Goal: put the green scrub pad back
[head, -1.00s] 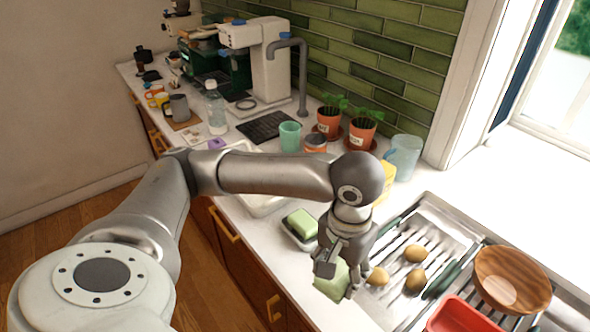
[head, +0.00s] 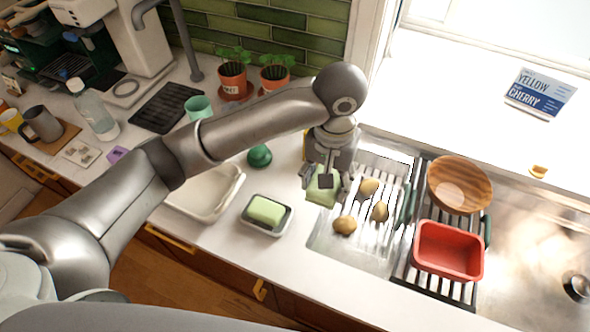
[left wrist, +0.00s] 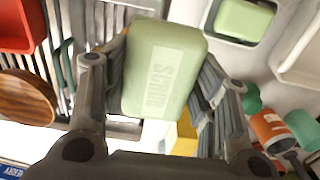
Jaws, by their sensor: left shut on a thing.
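My left gripper (head: 324,182) is shut on the green scrub pad (head: 321,190). It holds the pad by the drainer's left edge, beside the potatoes. In the left wrist view the pad (left wrist: 165,70) is a pale green block with "SCRUB" on its face, between the fingers of the gripper (left wrist: 163,85). Another pale green block (head: 266,210) lies in a small dark-rimmed dish (head: 273,231) on the counter, left of the held pad. The dish (left wrist: 268,40) also shows in the left wrist view. My right gripper is not in view.
Potatoes (head: 369,187) lie on the metal drainer (head: 330,243). A red tub (head: 447,250) and wooden bowl (head: 459,184) stand right. A white tray (head: 204,197) and teal-green knobbed item (head: 260,156) are left. The counter in front of the dish is clear.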

